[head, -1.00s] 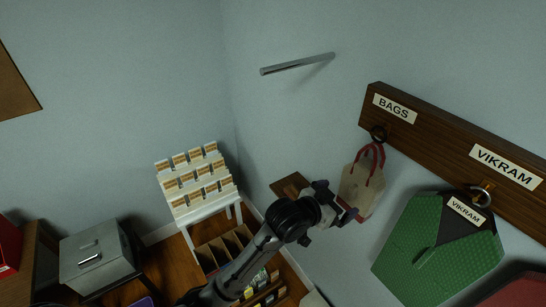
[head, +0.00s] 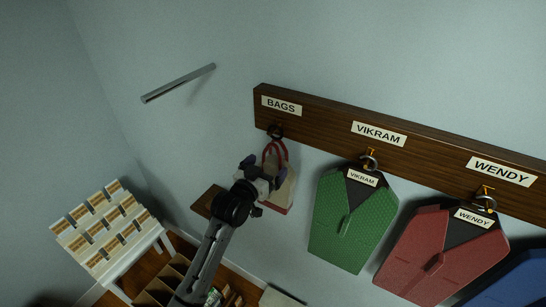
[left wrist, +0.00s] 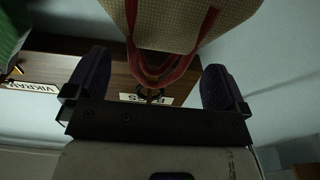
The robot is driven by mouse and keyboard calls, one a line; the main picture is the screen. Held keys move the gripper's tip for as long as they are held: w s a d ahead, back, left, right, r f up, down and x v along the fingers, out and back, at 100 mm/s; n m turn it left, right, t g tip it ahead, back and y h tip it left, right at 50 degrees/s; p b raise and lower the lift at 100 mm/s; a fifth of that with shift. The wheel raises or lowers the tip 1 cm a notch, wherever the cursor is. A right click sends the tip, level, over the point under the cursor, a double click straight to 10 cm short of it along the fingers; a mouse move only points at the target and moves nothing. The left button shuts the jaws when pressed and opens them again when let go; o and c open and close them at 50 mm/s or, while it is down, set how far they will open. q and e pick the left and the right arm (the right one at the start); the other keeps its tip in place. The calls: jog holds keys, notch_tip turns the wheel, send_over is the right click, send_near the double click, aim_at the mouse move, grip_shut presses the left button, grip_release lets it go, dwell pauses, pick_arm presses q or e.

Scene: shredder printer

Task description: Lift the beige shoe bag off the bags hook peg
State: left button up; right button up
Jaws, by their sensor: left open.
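The beige shoe bag (head: 283,194) with red handles hangs by them from the dark peg (head: 276,130) under the BAGS label. My left gripper (head: 264,167) is at the bag's upper left in the head view, covering part of it. In the left wrist view the bag (left wrist: 175,22) appears upside down at the top. There the fingers of my left gripper (left wrist: 154,84) are wide apart and empty, with the red handles showing between them. I cannot tell how far the handles are from the fingers. My right gripper is not in view.
The wooden rail (head: 330,122) runs along the wall. A green vest (head: 350,225) and a red vest (head: 440,255) hang right of the bag. A grey wall bar (head: 180,82) is at upper left. A white card rack (head: 105,230) stands at lower left.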

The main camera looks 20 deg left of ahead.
aim_at(272, 160)
pick_arm(q)
jog(key=shift+w+d+p, duration=0.2)
jog(key=shift+w, duration=0.85)
jog(key=shift+w+d+p, duration=0.15)
jog(key=shift+w, duration=0.9)
jog(key=c, duration=1)
jog(key=o, duration=0.4)
jog(key=c, duration=0.6)
jog(key=shift+c, duration=0.2)
jog(key=shift+r, duration=0.15)
